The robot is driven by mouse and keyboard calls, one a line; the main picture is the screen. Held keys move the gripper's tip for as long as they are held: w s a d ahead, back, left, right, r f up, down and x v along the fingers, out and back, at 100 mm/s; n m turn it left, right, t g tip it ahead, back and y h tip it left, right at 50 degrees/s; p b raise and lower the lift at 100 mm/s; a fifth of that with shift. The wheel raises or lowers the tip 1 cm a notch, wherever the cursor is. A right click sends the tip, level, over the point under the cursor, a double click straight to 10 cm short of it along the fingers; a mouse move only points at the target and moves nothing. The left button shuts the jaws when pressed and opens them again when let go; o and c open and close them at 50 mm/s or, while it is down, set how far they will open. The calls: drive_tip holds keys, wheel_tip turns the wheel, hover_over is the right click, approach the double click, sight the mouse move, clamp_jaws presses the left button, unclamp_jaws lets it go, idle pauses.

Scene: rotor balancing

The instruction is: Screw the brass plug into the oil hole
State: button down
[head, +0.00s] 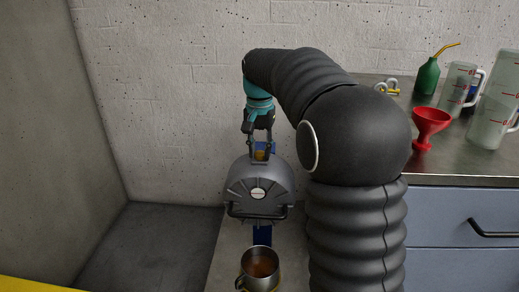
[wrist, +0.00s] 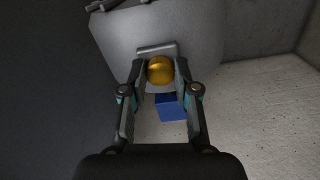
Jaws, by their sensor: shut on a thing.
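The brass plug (wrist: 161,70) shows as a round golden head between my fingertips in the wrist view. It also shows small in the head view (head: 260,155). My gripper (head: 259,157) points down and is shut on it, at the top of the grey rounded housing (head: 258,188). A grey raised edge (wrist: 157,49) of the housing lies right beside the plug in the wrist view. The oil hole is not visible. I cannot tell whether the plug's lower end is in it.
A metal jug with brown liquid (head: 260,268) stands in front of the housing. On the steel counter (head: 450,165) at right are a red funnel (head: 430,125), a green oil can (head: 428,77) and clear measuring jugs (head: 458,85). A blue block (wrist: 170,106) shows beyond the plug.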

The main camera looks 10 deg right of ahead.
drive_tip(key=m, duration=0.6)
drive_tip(key=shift+f+m, duration=0.1)
drive_tip(key=shift+m, duration=0.3)
drive_tip(key=m, duration=0.7)
drive_tip(key=shift+m, duration=0.3)
drive_tip(key=c, duration=1.3)
unclamp_jaws()
drive_tip(key=shift+m, duration=0.4)
drive_tip(key=o, duration=0.4)
drive_tip(key=shift+o, duration=0.6)
drive_tip(key=shift+c, duration=0.2)
drive_tip(key=shift+c, duration=0.6)
